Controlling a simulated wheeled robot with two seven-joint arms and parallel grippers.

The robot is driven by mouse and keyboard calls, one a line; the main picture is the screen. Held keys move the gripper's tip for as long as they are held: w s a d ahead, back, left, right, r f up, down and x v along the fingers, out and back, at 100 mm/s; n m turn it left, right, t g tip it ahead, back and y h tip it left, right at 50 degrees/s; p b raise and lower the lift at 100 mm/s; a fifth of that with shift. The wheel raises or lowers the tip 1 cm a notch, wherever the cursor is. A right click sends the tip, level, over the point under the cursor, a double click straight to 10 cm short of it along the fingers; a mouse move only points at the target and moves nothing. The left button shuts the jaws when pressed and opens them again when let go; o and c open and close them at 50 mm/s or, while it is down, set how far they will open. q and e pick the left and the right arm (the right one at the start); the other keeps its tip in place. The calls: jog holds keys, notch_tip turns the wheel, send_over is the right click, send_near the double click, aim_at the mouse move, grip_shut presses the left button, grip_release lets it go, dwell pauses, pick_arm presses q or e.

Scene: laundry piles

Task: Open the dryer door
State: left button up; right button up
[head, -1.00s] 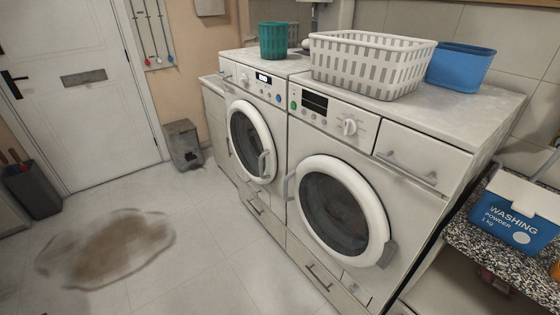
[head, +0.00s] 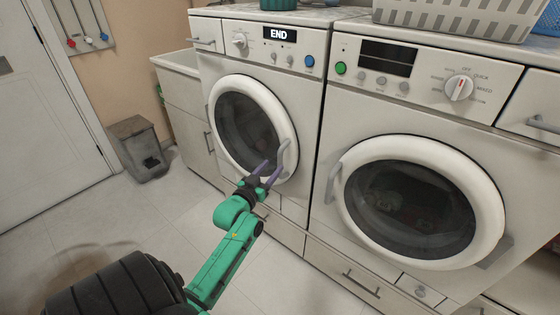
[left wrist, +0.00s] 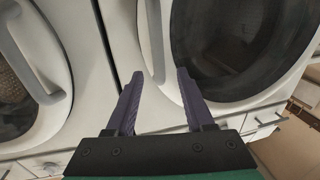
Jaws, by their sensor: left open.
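Two white front-loaders stand side by side, doors shut. I cannot tell which is the dryer. The left one's display (head: 279,34) reads END; its round door (head: 284,101) has a grey handle (head: 284,155) on the right rim. The right one's door (head: 484,200) has its handle (head: 332,185) on the left rim. My left gripper (head: 267,170), with purple fingers, is open and empty, overlapping the left handle in the head view. In the left wrist view, its fingers (left wrist: 159,75) frame the right door's handle (left wrist: 155,38); the left handle (left wrist: 28,58) lies further left. Contact is unclear.
A grey bin (head: 139,148) stands left of the machines, near a low cabinet (head: 185,120). A white basket (head: 455,18) sits on top of the right machine. Drawers (head: 345,278) lie below the doors. The floor in front is clear.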

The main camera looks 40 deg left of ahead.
aim_at(279, 160)
pick_arm(q)
jog(key=x, duration=0.6)
jog(key=shift+w+b, duration=0.15)
jog(key=shift+b, duration=0.2)
grip_shut()
dwell(0.9)
